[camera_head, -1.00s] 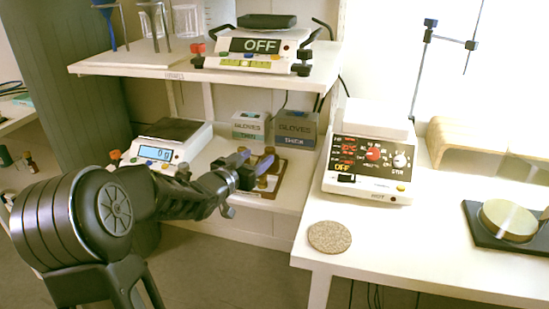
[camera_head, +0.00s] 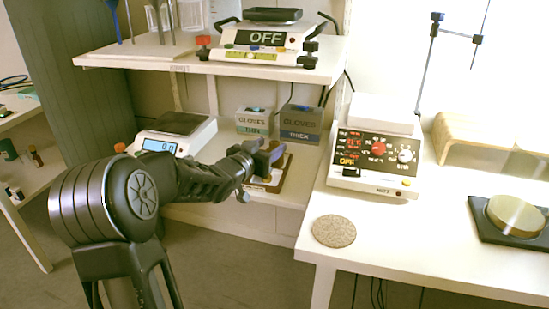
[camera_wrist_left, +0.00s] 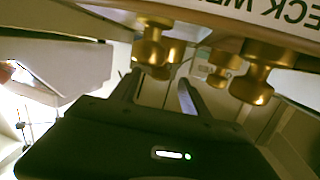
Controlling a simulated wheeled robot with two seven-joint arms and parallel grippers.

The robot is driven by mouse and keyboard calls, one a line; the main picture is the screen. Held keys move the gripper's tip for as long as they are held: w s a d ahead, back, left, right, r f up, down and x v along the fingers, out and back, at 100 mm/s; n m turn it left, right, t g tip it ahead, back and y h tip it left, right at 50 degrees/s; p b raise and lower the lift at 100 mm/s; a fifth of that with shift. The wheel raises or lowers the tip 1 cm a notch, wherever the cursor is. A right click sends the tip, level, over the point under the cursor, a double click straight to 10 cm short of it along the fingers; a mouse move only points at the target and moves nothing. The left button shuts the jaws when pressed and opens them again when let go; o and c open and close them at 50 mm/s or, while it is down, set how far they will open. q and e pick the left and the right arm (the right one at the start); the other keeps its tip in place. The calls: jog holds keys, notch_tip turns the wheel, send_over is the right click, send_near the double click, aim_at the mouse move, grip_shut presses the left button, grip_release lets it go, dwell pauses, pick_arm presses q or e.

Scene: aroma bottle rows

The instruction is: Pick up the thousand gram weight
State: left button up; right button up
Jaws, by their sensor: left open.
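Brass knobbed weights stand on a board with a brown edge (camera_head: 283,172) on the lower shelf, mostly hidden behind my left gripper (camera_head: 268,156) in the head view. In the left wrist view, which looks upside down, one brass weight (camera_wrist_left: 157,52) shows just beyond the fingers, and another brass weight (camera_wrist_left: 251,85) is off to the right. My left gripper (camera_wrist_left: 158,90) is open, with its two dark fingers apart and nothing seen clasped. I cannot read which weight is the thousand gram one. My right gripper is not in view.
A balance (camera_head: 180,134) stands left of the board. Two glove boxes, a grey one (camera_head: 253,121) and a darker one (camera_head: 301,122), stand behind it. The upper shelf (camera_head: 160,57) overhangs. A hotplate (camera_head: 375,160) and a round cork mat (camera_head: 334,231) are on the right bench.

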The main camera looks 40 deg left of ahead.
aim_at(276, 141)
pick_arm(q)
jog(key=x, duration=0.3)
jog(key=shift+w, duration=0.2)
jog(key=shift+c, duration=0.5)
grip_shut()
dwell(0.8)
jog(key=shift+r, duration=0.2)
